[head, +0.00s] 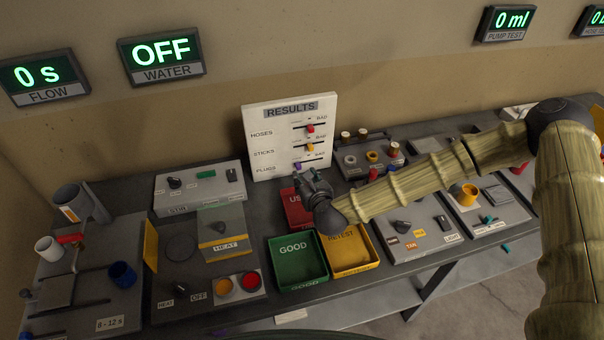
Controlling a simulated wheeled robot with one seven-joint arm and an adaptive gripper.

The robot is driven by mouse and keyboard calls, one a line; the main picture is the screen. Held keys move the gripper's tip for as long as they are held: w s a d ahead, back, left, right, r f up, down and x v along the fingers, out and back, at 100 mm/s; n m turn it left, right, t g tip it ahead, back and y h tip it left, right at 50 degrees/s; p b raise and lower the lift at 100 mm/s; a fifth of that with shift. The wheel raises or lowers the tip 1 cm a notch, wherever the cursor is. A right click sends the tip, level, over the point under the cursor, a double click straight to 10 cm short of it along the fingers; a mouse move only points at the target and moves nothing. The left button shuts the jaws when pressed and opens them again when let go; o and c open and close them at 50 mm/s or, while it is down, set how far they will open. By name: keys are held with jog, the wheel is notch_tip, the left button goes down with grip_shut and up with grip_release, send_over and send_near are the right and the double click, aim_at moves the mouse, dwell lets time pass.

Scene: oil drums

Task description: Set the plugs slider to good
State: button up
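The white results board (258,116) stands upright at the back of the bench, with rows marked HOSES, STICKS and PLUGS. The purple plugs slider (297,167) is in the lowest row, left of the red and yellow sliders above it. BAD is printed at the right end of each row; the left-end labels are too small to read. My gripper (308,174) is at the board's lower edge, just right of and below the purple slider. I cannot tell whether it touches the slider or whether its fingers are open. It hides part of the plugs row.
A red tray (293,209), a green GOOD tray (297,275) and a yellow RETEST tray (350,268) lie below my gripper. A grey box (198,188) is left of the board. A rack with spools (362,156) is right of it.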

jog(key=v, duration=0.3)
jog(key=shift+s, duration=0.15)
dwell(0.5)
